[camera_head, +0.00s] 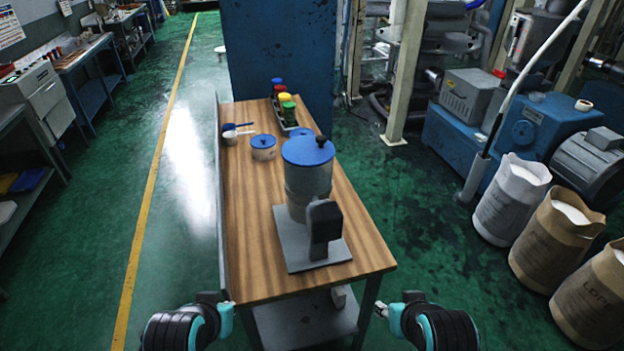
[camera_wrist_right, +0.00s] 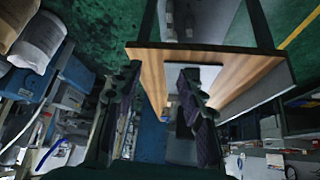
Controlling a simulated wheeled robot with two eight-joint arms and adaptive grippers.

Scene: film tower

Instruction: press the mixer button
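The mixer (camera_head: 307,185) stands at the near end of the wooden table (camera_head: 255,255). My right gripper (camera_head: 382,311) is right of the table's near corner, also apart from the mixer. In the right wrist view its two fingers (camera_wrist_right: 160,78) are spread with nothing between them.
A small tub with a blue lid (camera_head: 263,148), a scoop (camera_head: 232,134) and a rack of colour-capped bottles (camera_head: 286,106) stand farther back on the table. Open paper sacks (camera_head: 511,199) stand on the floor to the right. Green floor (camera_head: 178,250) is clear at left.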

